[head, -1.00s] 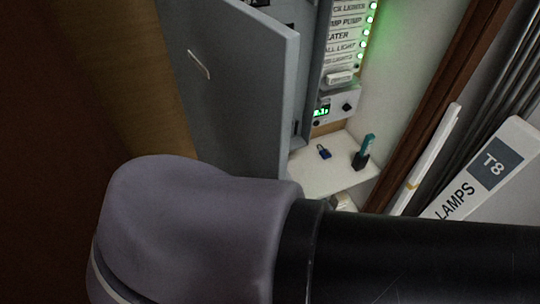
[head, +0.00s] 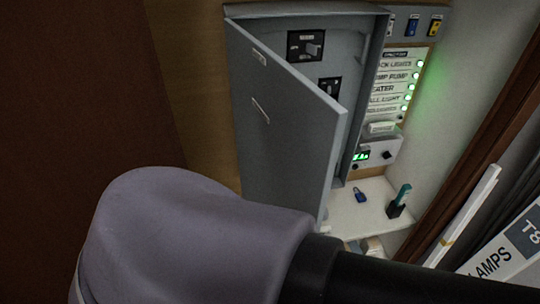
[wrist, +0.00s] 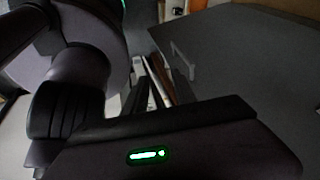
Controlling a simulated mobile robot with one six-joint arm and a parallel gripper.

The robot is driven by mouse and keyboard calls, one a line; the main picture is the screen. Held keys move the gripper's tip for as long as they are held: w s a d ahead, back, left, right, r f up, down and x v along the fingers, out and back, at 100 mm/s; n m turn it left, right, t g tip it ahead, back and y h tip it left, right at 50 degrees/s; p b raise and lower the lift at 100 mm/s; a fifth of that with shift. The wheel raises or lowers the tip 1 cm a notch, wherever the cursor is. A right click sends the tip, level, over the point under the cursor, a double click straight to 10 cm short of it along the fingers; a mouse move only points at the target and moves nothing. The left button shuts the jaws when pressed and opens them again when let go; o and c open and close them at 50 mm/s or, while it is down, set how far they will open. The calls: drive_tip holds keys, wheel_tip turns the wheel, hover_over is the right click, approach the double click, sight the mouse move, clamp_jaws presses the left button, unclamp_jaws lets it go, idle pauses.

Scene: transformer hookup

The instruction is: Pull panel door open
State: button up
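The grey panel door (head: 285,125) stands partly open in the head view, hinged on its left. Its thin handle (head: 260,111) is on the outer face. Behind it the grey cabinet (head: 365,60) shows dark switches inside. In the wrist view the door (wrist: 250,65) fills the right side, with the handle (wrist: 183,60) near its left edge. My gripper (wrist: 160,90) is beside that edge, with its dark fingers apart and light showing between them. I see nothing held, and whether a finger touches the door is unclear. In the head view the gripper is hidden.
A labelled switch board (head: 395,85) with green lights is right of the cabinet. A white shelf (head: 350,215) below holds a blue padlock (head: 360,195) and a dark holder with a teal item (head: 400,202). A lamp box (head: 510,250) leans at lower right.

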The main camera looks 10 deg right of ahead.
drive_tip(key=a+r+p, duration=0.5)
drive_tip(key=r+p, duration=0.3)
drive_tip(key=r, duration=0.4)
drive_tip(key=shift+s+p, duration=0.3)
drive_tip(key=shift+p, duration=0.05)
drive_tip(key=shift+f, duration=0.1)
